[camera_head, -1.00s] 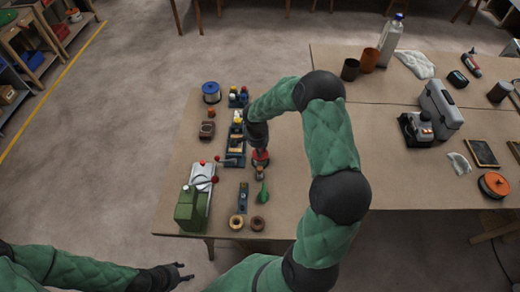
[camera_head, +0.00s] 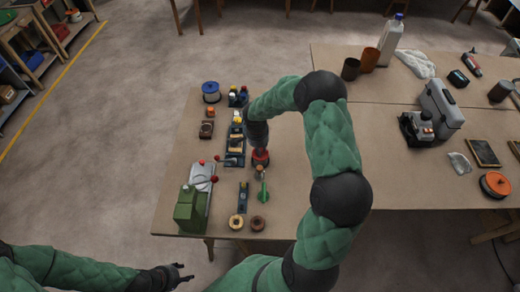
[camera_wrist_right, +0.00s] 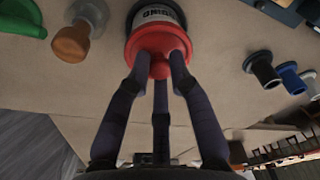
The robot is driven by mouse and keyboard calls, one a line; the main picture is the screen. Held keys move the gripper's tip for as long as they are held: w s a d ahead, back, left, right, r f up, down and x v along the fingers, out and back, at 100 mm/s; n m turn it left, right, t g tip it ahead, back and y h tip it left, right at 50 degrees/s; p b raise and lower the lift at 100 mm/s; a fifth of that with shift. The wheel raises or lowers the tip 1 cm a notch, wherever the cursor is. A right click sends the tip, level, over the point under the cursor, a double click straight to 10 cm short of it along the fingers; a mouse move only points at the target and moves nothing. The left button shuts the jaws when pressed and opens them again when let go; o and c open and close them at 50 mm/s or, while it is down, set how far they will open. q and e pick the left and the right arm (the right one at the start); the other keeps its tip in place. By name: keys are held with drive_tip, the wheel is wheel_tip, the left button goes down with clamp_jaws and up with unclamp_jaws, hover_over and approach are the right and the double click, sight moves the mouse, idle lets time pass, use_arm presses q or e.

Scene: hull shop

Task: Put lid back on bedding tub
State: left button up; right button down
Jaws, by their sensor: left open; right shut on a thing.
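The red lid (camera_wrist_right: 160,45) has a round red knob (camera_wrist_right: 159,68), and the fingers of my right gripper (camera_wrist_right: 160,62) are shut on that knob. The bedding tub (camera_wrist_right: 155,14), pale with dark lettering, is directly beyond the lid in the wrist view. The lid lines up with the tub's end and looks to be on it or very close. I cannot tell whether it is fully seated. In the head view the red lid (camera_head: 261,156) shows small under my right gripper (camera_head: 260,150). My left gripper (camera_head: 181,272) is open and empty, off the table's front edge.
A blue tray (camera_head: 234,157) stands just left of the tub. Bare table lies behind my right forearm.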

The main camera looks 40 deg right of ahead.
drive_tip(key=shift+f+b, duration=0.15)
drive_tip(key=shift+b, duration=1.1)
idle(2.0)
idle(0.3)
drive_tip(key=c, duration=0.6)
unclamp_jaws()
drive_tip(key=shift+o, duration=0.2)
drive_tip(key=shift+r+p, duration=1.5)
drive_tip(key=shift+r, duration=2.05)
clamp_jaws()
